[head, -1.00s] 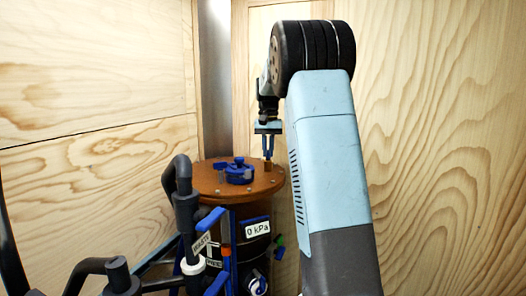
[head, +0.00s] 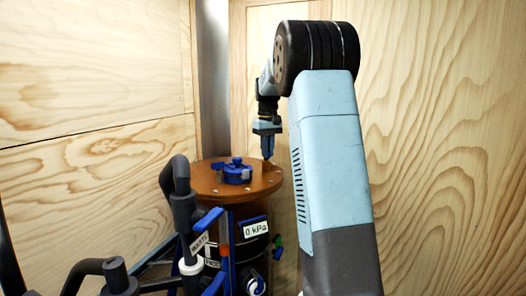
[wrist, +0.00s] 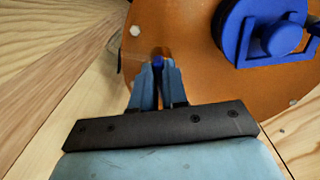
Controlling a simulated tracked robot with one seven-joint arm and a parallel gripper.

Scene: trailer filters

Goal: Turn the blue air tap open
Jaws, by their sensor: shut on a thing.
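The blue air tap (wrist: 158,61) shows as a small blue piece between my fingertips in the wrist view. It sits on a small brown fitting near the rim of the round orange-brown lid (head: 210,184). My gripper (head: 267,152) is shut on the tap from above, at the lid's right rear edge in the head view. The wrist view shows my gripper (wrist: 158,80) with one light-blue finger on each side of the tap. The fingers hide most of the tap, so its exact angle cannot be told.
A large blue clamp knob (head: 237,171) stands on the lid, left of my gripper. Below the lid, the dark vessel carries a label (head: 255,230) reading 0 kPa. Black pipes (head: 182,215) with blue levers rise at the front left. Wooden walls (head: 450,130) stand close behind and on both sides.

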